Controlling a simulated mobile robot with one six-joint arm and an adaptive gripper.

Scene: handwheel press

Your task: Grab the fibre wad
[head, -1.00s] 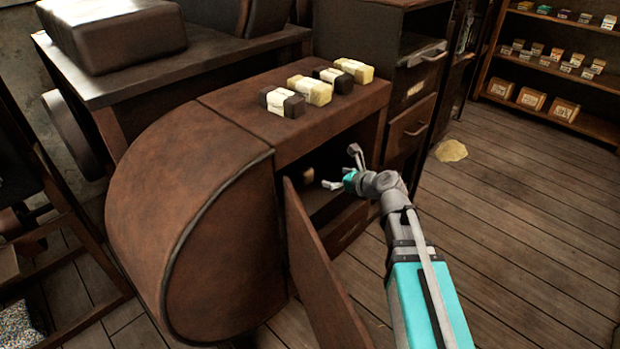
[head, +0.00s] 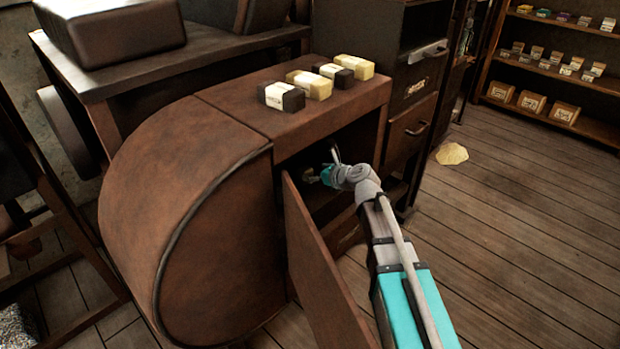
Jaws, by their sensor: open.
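My gripper (head: 325,165) is inside the open compartment of the brown cabinet (head: 338,120), with its fingers apart. A small pale tan shape (head: 309,174) shows in the dark compartment, just left of the fingers. It may be the fibre wad, but it is too small and dark to be sure. I cannot tell whether the fingers touch it. The open cabinet door (head: 318,265) stands to the left of my arm and hides the lower left of the compartment.
Several wrapped blocks (head: 281,96) stand in a row on the cabinet top. A drawer unit (head: 408,125) is close on the right. A pale yellow flat patch (head: 452,154) lies on the floor.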

